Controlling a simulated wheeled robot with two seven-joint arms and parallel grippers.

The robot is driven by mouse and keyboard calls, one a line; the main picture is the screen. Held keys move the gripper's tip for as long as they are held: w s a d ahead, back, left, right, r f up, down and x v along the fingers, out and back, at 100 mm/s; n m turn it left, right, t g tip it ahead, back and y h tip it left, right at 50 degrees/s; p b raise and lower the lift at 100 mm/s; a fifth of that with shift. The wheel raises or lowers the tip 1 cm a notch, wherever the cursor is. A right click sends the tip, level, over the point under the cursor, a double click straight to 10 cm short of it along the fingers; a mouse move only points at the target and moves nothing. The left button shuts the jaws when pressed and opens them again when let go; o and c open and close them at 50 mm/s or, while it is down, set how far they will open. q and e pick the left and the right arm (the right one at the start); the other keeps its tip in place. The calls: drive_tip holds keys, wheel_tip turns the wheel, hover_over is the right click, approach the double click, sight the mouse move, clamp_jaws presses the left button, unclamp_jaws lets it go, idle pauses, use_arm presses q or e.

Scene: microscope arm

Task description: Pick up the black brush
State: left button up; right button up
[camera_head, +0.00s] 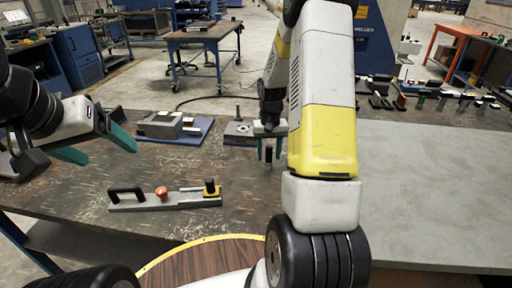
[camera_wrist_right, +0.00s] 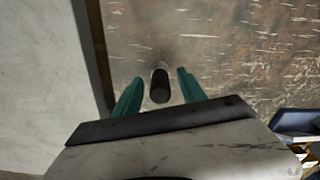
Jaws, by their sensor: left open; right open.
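The black brush (camera_wrist_right: 160,88) shows in the right wrist view as a dark round-ended cylinder with a paler part beyond it. It lies in the gap between the teal fingers of my right gripper (camera_wrist_right: 157,90), with clear space on both sides. In the head view my right gripper (camera_head: 268,149) points down over the table, and a small dark upright shape, seemingly the brush (camera_head: 268,154), shows between its fingers. I cannot tell how far the fingertips reach past it. My left gripper (camera_head: 101,148) is open and empty above the table's left side.
A grey fixture (camera_head: 165,200) with a black handle and orange knob lies front left on the worn table. Behind are a blue-based device (camera_head: 170,126) and a grey block with a post (camera_head: 238,132). Several small tools stand back right. The grey surface (camera_head: 430,190) at right is clear.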

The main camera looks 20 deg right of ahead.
sight(269, 147)
drive_tip(key=shift+f, duration=0.45)
clamp_jaws()
drive_tip(key=shift+r, duration=0.15)
drive_tip(key=shift+r, duration=0.65)
wheel_tip(269, 147, up, 2)
drive_tip(key=shift+r, duration=0.2)
drive_tip(key=s+a+r, duration=0.1)
drive_tip(key=s+a, duration=0.8)
drive_tip(key=s, duration=0.4)
drive_tip(key=shift+a, duration=0.25)
